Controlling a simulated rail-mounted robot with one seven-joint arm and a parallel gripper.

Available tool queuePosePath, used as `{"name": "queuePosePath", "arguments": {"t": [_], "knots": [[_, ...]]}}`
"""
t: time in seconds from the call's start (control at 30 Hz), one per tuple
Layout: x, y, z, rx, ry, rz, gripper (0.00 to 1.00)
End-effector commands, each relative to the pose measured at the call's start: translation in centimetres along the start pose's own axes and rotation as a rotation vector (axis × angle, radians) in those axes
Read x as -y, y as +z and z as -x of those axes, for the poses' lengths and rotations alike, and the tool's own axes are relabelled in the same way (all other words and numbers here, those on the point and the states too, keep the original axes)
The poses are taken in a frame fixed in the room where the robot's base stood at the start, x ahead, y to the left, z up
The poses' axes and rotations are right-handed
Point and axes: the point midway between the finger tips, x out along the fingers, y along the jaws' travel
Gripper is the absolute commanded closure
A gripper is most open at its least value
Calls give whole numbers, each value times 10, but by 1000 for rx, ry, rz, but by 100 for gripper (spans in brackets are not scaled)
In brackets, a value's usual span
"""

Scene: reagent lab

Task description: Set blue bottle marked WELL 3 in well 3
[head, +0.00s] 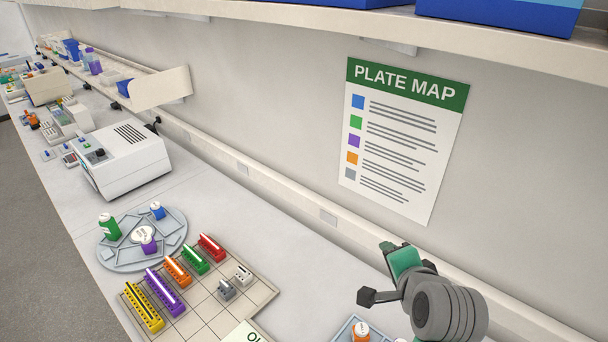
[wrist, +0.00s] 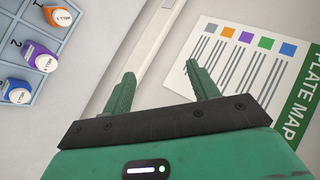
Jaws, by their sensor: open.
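A blue bottle (wrist: 17,91) lies at the left edge of the wrist view, in a blue-grey gridded tray (wrist: 48,82); its label is too small to read surely. A purple bottle (wrist: 40,57) and an orange bottle (wrist: 57,17) are in the same tray, beside printed numbers, one of them a 2. Another blue bottle (head: 157,211) stands on the round carousel (head: 120,262) in the head view; its label is not readable there. My gripper (wrist: 161,80) is open and empty, its green fingers apart near the wall; it also shows in the head view (head: 398,258).
A green bottle (head: 109,227) and a purple bottle (head: 148,243) share the carousel. A gridded board (head: 195,315) holds several coloured racks. A white machine (head: 125,160) stands behind. A plate map poster (head: 400,140) hangs on the wall, under a shelf (head: 500,50).

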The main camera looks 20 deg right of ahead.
Motion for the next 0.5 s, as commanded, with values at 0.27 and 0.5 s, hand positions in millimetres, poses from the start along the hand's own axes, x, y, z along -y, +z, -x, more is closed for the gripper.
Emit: {"name": "queuePosePath", "arguments": {"t": [0.27, 0.5], "knots": [[215, 150, 199, -372, -725, 808, 41], [251, 208, 360, -737, -1067, 1034, 41]]}}
